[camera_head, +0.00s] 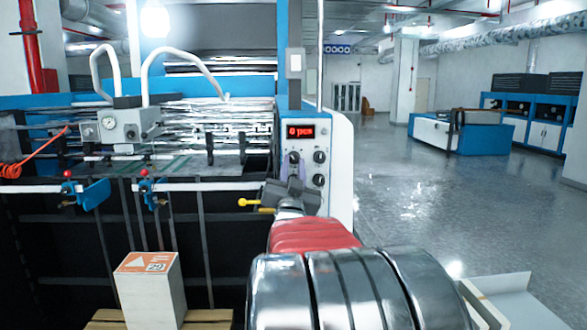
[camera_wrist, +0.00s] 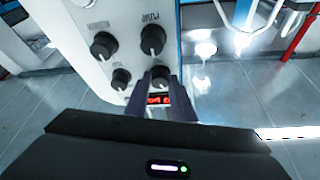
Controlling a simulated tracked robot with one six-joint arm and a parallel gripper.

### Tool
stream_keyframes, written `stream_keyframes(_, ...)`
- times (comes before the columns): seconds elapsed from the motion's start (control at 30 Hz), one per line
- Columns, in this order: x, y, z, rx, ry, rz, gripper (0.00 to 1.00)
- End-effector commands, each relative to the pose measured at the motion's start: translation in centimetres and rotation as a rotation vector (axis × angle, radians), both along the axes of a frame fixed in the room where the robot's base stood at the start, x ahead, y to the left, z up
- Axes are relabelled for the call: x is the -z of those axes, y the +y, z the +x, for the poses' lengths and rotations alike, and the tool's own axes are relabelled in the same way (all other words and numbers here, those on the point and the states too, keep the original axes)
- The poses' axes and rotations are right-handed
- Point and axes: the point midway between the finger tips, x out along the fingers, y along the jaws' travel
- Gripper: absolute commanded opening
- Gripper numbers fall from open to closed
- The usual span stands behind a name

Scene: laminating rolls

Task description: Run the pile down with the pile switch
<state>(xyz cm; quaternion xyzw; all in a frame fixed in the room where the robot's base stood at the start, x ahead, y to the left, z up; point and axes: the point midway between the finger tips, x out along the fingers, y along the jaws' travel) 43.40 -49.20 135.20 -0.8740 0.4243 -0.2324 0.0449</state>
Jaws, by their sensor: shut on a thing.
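My gripper (camera_wrist: 159,78) is shut on the black knob (camera_wrist: 160,74) nearest the display in the wrist view, a fingertip on each side. This is the upper left knob (camera_head: 294,156) in the head view. I cannot read its label. The fingers partly cover the display in the wrist view. A pile (camera_head: 150,292), white-sided with an orange and white printed top marked 29, stands on a wooden pallet (camera_head: 105,320) at lower left.
The other knobs, one (camera_wrist: 153,39) labelled PUMP, sit close to my fingers. A yellow-tipped lever (camera_head: 249,202) sticks out left of my gripper. The feeder head (camera_head: 125,125) with hoses is at left. Open floor (camera_head: 435,205) lies to the right.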

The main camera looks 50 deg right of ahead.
Motion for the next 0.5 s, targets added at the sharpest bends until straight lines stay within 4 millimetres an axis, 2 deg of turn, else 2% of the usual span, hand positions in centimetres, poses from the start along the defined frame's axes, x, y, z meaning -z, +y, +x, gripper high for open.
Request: stream_keyframes(0.5,-0.44,0.21,0.26,0.002,-0.307,0.266,0.00)
